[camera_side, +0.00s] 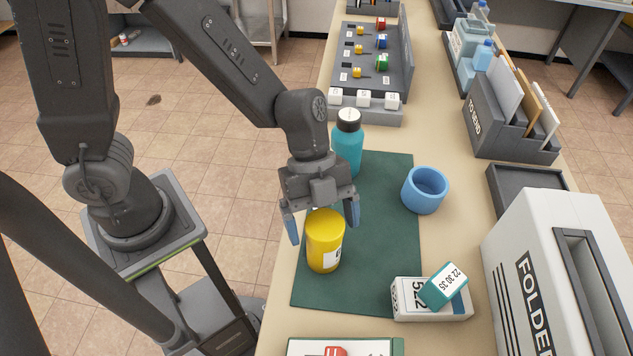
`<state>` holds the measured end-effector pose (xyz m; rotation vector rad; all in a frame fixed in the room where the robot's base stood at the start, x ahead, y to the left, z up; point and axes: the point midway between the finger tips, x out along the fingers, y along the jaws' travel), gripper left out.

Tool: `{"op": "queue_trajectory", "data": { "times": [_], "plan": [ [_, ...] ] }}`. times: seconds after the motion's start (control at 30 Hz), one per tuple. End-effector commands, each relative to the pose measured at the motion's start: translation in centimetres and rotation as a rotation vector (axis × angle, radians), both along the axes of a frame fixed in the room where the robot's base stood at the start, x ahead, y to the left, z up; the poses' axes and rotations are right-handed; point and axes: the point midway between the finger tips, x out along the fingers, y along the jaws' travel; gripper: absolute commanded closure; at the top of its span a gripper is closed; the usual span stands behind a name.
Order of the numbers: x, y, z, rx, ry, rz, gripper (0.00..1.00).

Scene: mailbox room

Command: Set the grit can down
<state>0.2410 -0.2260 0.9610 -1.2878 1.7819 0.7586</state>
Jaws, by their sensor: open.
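The grit can is most likely the yellow can (325,241) with a white label, standing upright on the dark green mat (388,240). My gripper (321,217) is above and just behind the can, pointing down. Its blue-tipped fingers are spread apart, one to the left of the can's top and one to the right. The can's base appears to rest on the mat. I cannot tell whether a finger touches the can.
A teal bottle (347,147) stands behind my gripper. A blue cup (424,190) is on the mat's right edge. A white box (412,300) with a teal box (444,286) on it lies at front right. A folder machine (550,270) stands at the right.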

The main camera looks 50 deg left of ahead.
Motion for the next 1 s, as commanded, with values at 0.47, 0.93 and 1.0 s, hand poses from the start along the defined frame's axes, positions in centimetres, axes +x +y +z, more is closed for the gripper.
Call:
{"op": "queue_trajectory", "data": {
  "times": [0.47,0.93,1.0],
  "plan": [
    [1.6,4.4,7.9,0.001,-0.004,0.003,0.10],
    [0.3,8.8,11.8,0.167,0.028,0.496,0.10],
    [-0.2,10.1,12.5,0.201,0.032,0.679,0.10]
  ]
}}
